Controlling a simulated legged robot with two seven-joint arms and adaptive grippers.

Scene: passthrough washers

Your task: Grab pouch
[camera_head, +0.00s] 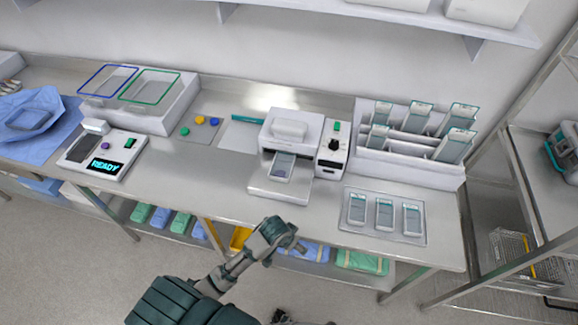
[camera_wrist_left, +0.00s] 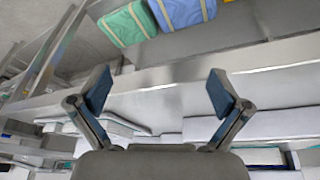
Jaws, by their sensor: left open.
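White pouches with teal ends lie in a row on a tray (camera_head: 398,238) at the right of the steel bench: a left pouch (camera_head: 357,209), a middle pouch (camera_head: 384,214) and a right pouch (camera_head: 412,219). Another pouch (camera_head: 283,168) lies in the mouth of the white sealer machine (camera_head: 291,131). More pouches (camera_head: 418,117) stand in a white rack (camera_head: 400,165). My left gripper (camera_head: 283,238) is in front of the bench's front edge, below the sealer, apart from every pouch. In the left wrist view its fingers (camera_wrist_left: 160,92) are spread, with nothing between them.
A device reading READY (camera_head: 104,155) and a bin with blue and green frames (camera_head: 140,98) stand on the left. Green and blue packs (camera_head: 180,222) lie on the lower shelf; a green pack (camera_wrist_left: 125,22) shows in the wrist view.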

